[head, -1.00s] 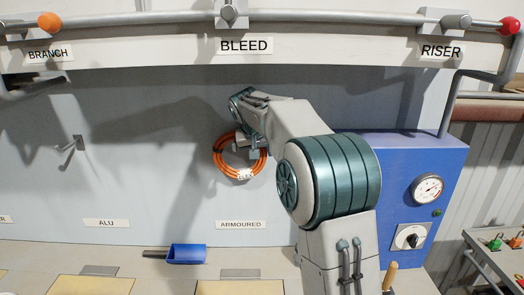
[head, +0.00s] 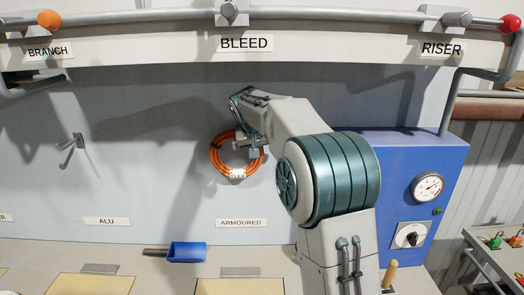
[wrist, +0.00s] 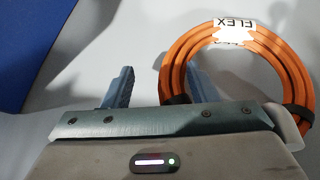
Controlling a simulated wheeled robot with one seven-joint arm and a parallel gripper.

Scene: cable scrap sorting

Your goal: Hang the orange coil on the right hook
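The orange coil (head: 216,163) with a white tag is against the grey wall panel, above the ARMOURED label (head: 241,223). In the wrist view the coil (wrist: 298,75) is at the upper right, its tag reading FLEX upside down. My gripper (head: 252,148) is at the coil's upper right part. In the wrist view my gripper (wrist: 160,70) has its fingers wide apart. The coil's left side passes between them, close to the right finger, which shows within the ring. The right hook is hidden behind the coil and gripper, so I cannot see what bears the coil.
An empty left hook (head: 72,148) sticks out above the ALU label (head: 107,221). A blue scoop (head: 187,252) lies on the bench below. A blue cabinet (head: 400,160) with a gauge stands right of my arm. A pipe rail (head: 340,15) runs across the top.

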